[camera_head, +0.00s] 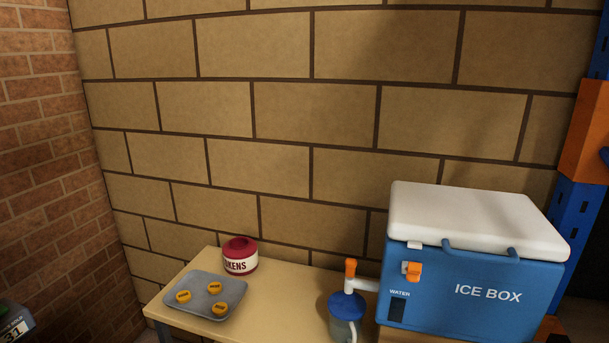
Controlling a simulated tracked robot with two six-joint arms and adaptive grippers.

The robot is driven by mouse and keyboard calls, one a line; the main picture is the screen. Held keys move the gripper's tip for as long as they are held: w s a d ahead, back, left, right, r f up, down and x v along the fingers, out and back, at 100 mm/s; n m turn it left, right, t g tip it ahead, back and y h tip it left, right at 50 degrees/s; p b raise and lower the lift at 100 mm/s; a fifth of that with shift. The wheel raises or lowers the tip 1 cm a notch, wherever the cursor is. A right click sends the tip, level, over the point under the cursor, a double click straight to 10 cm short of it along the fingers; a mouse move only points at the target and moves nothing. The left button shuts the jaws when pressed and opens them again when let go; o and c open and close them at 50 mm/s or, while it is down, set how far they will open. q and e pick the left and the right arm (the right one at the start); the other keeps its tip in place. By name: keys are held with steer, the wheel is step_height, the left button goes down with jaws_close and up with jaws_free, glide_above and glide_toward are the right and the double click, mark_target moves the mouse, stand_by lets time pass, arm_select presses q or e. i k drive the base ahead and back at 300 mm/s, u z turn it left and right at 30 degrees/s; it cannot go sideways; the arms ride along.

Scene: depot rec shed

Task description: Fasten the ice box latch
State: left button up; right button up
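The ice box (488,292) stands at the right end of the table, with a blue body and "ICE BOX" in white on its front. Its white lid (470,215) lies over the top and looks down. An orange latch (412,270) sits on the upper left of the front. A small white tab (414,244) at the lid's edge is just above it, with a strip of blue between them. I cannot tell whether the latch catches the lid. Neither of my grippers is in view.
On the wooden table (285,300) are a red tub (240,256) and a grey tray (206,286) with yellow tokens. A block wall stands behind; blue-and-orange racking (584,150) is right.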

mark_target(414, 269)
steer(key=z, duration=0.3)
steer(key=k, duration=0.55)
steer(key=z, duration=0.3)
steer(key=i, duration=0.55)
steer(key=z, duration=0.05)
